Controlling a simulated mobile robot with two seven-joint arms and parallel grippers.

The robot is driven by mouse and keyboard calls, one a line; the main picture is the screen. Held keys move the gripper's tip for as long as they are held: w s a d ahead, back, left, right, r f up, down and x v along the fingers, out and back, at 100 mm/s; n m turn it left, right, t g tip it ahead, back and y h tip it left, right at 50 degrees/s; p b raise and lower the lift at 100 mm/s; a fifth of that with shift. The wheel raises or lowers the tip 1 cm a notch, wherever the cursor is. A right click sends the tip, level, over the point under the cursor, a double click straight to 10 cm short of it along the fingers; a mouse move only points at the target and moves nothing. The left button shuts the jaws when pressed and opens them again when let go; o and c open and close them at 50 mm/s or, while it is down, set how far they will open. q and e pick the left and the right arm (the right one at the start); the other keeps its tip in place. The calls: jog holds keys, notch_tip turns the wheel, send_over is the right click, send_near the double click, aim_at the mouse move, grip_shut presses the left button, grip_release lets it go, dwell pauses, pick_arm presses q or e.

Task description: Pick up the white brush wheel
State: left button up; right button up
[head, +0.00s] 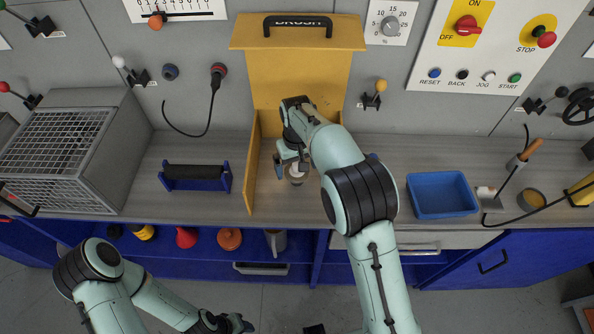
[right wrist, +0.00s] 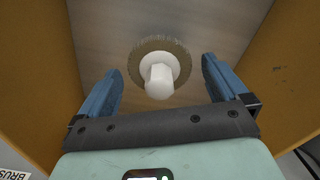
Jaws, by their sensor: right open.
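The white brush wheel (right wrist: 159,80) shows in the right wrist view as a white hub with a ring of tan bristles around it. It is inside the yellow box marked BRUSH (head: 249,175), whose yellow lid is raised. In the head view the wheel (head: 297,173) is small and partly hidden by my right gripper (head: 293,167). That gripper is open, pointing down into the box, with one blue finger on each side of the hub. I see no finger touching it. My left gripper (head: 236,323) is low at the bottom of the head view, away from the bench; its jaws are unclear.
The box's yellow side walls stand close on both sides of my right gripper. A blue-ended dark roller (head: 195,177) lies left of the box, and a blue tray (head: 440,194) stands right. A grey mesh cage (head: 60,150) is at far left.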

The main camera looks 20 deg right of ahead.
aim_at(297, 174)
notch_tip(297, 174, down, 4)
jog(key=shift+s+r, duration=0.15)
pick_arm(q)
jog(key=shift+s+f, duration=0.1)
jog(key=shift+f, duration=0.1)
pick_arm(e)
jog(key=c, duration=1.2)
notch_tip(297, 174, up, 10)
jog(key=shift+r+p, duration=0.1)
jog(key=shift+p, duration=0.35)
pick_arm(q)
jog(key=shift+w+r, duration=0.5)
jog(key=shift+r, duration=0.2)
